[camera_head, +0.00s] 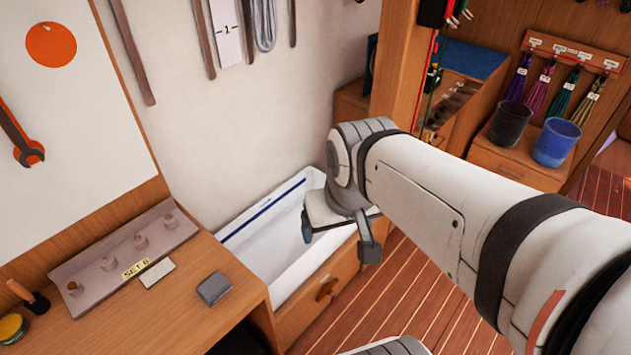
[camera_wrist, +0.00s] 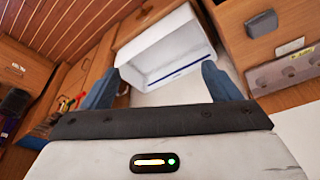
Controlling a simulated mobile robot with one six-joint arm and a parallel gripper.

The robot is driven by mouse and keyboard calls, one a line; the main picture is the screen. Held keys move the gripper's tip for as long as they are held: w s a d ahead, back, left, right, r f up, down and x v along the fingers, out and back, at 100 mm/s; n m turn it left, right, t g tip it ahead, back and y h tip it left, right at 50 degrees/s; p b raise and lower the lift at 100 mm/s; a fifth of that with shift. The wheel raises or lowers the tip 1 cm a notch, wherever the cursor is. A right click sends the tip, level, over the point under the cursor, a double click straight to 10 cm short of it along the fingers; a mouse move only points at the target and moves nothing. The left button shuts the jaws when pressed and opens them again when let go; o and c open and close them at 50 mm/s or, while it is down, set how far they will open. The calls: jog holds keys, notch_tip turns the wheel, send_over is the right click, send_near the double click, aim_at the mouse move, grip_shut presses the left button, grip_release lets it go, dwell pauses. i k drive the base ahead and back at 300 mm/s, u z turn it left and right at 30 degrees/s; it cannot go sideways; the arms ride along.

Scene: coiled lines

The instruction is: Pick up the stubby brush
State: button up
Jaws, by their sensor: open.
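A small brush (camera_head: 30,297) with a wooden handle and a dark head is at the lower left of the head view, on the wooden bench top (camera_head: 190,315). I take it to be the stubby brush. It does not show in the wrist view. My gripper (camera_head: 338,236) is well to the right of it, above the right end of a white open tub. In the wrist view my gripper (camera_wrist: 158,78) has its two blue-grey fingers wide apart, with nothing between them.
The white tub (camera_head: 285,235) is sunk beside the bench. A grey rail with several pegs (camera_head: 125,255), a dark grey block (camera_head: 214,288) and a yellow-topped tin (camera_head: 11,327) are on the bench. Dark and blue buckets (camera_head: 557,142) stand at the right.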

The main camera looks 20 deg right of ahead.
aim_at(14, 286)
jog(key=u, duration=1.85)
